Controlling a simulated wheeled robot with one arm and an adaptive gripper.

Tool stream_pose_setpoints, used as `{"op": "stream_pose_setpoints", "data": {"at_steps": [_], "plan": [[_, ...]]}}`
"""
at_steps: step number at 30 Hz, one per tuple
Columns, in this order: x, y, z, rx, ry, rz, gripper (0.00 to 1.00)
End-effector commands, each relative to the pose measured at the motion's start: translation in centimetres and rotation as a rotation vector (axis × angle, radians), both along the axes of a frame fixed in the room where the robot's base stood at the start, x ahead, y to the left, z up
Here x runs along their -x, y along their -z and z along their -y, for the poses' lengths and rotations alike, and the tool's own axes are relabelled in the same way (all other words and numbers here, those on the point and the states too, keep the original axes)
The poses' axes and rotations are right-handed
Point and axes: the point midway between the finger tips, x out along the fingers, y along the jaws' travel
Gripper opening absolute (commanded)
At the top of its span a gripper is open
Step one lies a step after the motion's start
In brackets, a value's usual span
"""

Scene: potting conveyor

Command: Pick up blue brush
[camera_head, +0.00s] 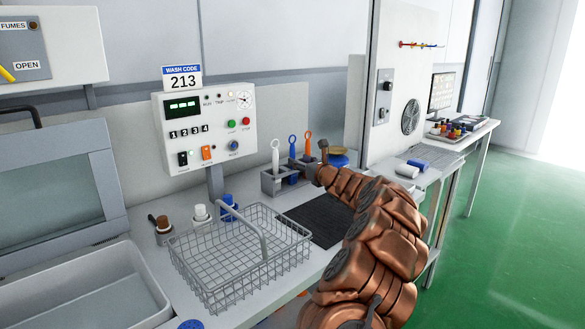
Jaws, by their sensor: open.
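The blue brush (292,148) stands upright in a grey holder (270,187) on the bench, its looped handle pointing up. A white brush (275,155) stands to its left and an orange brush (307,143) to its right. My gripper (322,160) is at the end of my copper-coloured arm, just right of the holder and close to the orange brush. It is open, and nothing shows held in it. The fingers are small and partly hidden, so their exact gap to the brushes cannot be told. The lower part of the blue brush is inside the holder.
A wire basket (205,287) with a raised handle stands on the bench in front. Small bottles (200,213) stand behind it. A dark mat (318,232) lies between basket and arm. A sink (90,292) is at left.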

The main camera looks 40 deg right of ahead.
Motion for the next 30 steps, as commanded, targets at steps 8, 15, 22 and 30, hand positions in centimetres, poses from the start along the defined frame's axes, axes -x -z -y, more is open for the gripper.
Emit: {"op": "stream_pose_setpoints", "data": {"at_steps": [8, 15, 22, 30], "plan": [[-3.2, -0.1, 0.3, 0.002, -0.001, -0.003, 0.51], [-4.5, -0.3, 0.4, 0.002, -0.002, 0.000, 0.51], [-4.5, -0.3, 0.4, 0.001, -0.002, 0.001, 0.51], [-4.5, -0.2, 0.4, 0.001, -0.002, 0.001, 0.26]]}}
